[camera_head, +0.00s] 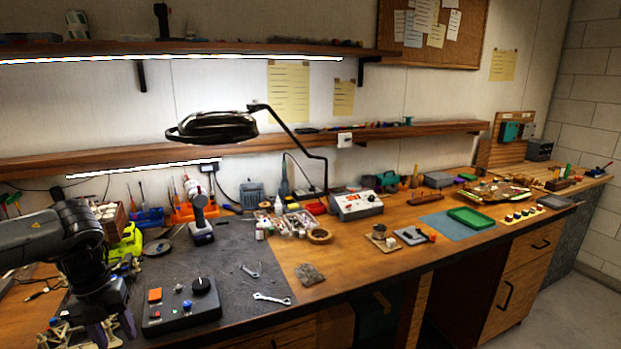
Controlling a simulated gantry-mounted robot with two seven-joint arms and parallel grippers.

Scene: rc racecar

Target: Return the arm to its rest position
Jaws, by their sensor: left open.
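My left arm comes in from the left edge of the head view and bends down at the front left of the bench. My left gripper (98,333) hangs at its lower end, fingers pointing down, open, close to the bench's front edge. Nothing shows between its fingers. It is just left of a dark control box (181,306) with a knob and coloured buttons. My right arm and right gripper do not show.
A dark mat (235,258) holds two wrenches (272,298) and a white-and-dark upright tool (200,212). A magnifier lamp (212,127) hangs over the bench. A power supply (356,205), a green tray (471,218) and small parts stand farther right.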

